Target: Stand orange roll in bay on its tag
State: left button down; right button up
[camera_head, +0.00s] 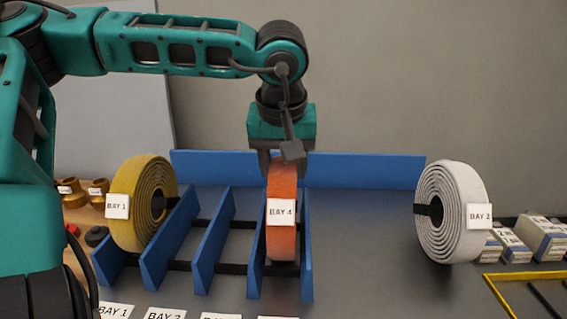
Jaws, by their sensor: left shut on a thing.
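The orange roll (282,180) is upright, edge-on to the camera, with a white tag reading BAY 4 (281,212) on its near side. My left gripper (283,162) points down from above and is shut on the top of the orange roll. The roll sits between the two rightmost blue dividers (306,262) of the rack, in the fourth bay from the left. I cannot tell whether its bottom touches the rack floor. The front floor labels for bay 1 (114,311) and bay 2 (165,314) show; those further right are cut off. My right gripper is not in view.
A yellow roll (135,180) tagged BAY 1 stands at the rack's left end. A white roll (446,200) tagged BAY 2 stands to the right, near small boxes (543,236). Brass fittings (72,192) are at the left.

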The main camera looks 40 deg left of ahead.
pick_arm(q)
jog(key=c, duration=0.9)
grip_release()
jog(key=shift+f, duration=0.2)
jog(key=o, duration=0.5)
jog(key=shift+c, duration=0.2)
jog(key=shift+r, duration=0.1)
jog(key=shift+r, duration=0.25)
jog(key=p+v, duration=0.1)
jog(key=v, duration=1)
jog(key=shift+r, duration=0.4)
